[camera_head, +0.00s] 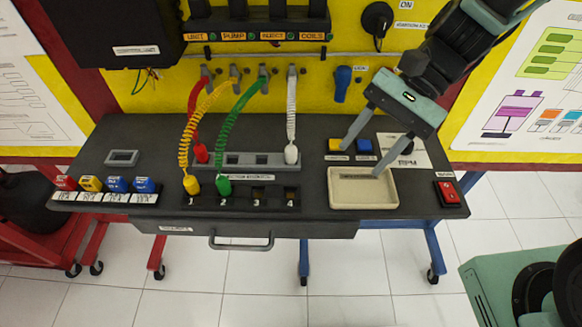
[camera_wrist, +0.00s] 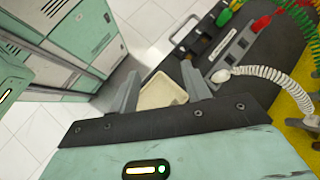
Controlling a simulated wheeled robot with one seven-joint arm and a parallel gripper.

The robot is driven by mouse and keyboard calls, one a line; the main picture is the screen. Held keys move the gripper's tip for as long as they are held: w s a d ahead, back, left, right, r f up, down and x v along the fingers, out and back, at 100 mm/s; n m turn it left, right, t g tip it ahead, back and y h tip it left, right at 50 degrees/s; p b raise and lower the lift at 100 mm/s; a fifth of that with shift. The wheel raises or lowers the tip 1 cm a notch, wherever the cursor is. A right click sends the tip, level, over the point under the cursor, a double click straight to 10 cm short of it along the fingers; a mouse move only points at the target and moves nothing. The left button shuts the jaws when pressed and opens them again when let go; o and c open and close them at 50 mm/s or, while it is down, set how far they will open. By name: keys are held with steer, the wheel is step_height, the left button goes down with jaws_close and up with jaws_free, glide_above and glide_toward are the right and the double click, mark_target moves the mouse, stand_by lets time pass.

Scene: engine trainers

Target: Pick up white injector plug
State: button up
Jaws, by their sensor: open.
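The white injector plug (camera_head: 291,154) stands in the right end of a grey holder strip (camera_head: 232,160) on the dark bench top. A coiled white cable runs up from it to the back panel. In the wrist view the white plug (camera_wrist: 221,75) shows just right of my gripper's right finger. My gripper (camera_head: 362,158) is open and empty, with its fingers spread over the beige tray and the blue and yellow blocks, to the right of the plug. In the wrist view my gripper (camera_wrist: 160,90) has the tray between its fingers.
The beige tray (camera_head: 363,203) sits at the bench's front right. A red switch (camera_head: 446,193) is beside it. A yellow plug (camera_head: 192,184) and green plug (camera_head: 223,186) stand in the front sockets; a red plug (camera_head: 201,152) is in the grey strip. Their coiled cables arch above.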

steer(key=w+d+f+m+t+y+b, duration=0.1)
steer(key=w+m+y, duration=0.1)
steer(key=w+m, duration=0.1)
steer(key=w+d+f+m+t+y, duration=0.1)
steer(key=w+d+f+m+y, duration=0.1)
steer(key=w+m, duration=0.1)
steer(key=w+d+f+m+t+y+b, duration=0.1)
steer(key=w+f+m, duration=0.1)
steer(key=w+m, duration=0.1)
steer(key=shift+w+d+t+y+b, duration=0.3)
steer(key=shift+w+y, duration=0.1)
steer(key=shift+w, duration=0.3)
steer(key=shift+w+a+m, duration=0.15)
steer(key=shift+w+m, duration=0.05)
steer(key=shift+m, duration=0.1)
steer(key=p, duration=0.1)
glide_toward(291, 152)
steer(key=a+f, duration=0.1)
steer(key=a, duration=0.1)
steer(key=a+f, duration=0.2)
steer(key=shift+w+f, duration=0.25)
steer(key=shift+w, duration=0.15)
steer(key=x, duration=0.3)
steer(key=p+x, duration=0.1)
steer(key=shift+s+a+r, duration=0.15)
steer(key=shift+s+a, duration=0.05)
steer(key=shift+a, duration=0.15)
steer(key=shift+a+f, duration=0.2)
steer(key=shift+a, duration=0.15)
jaws_close()
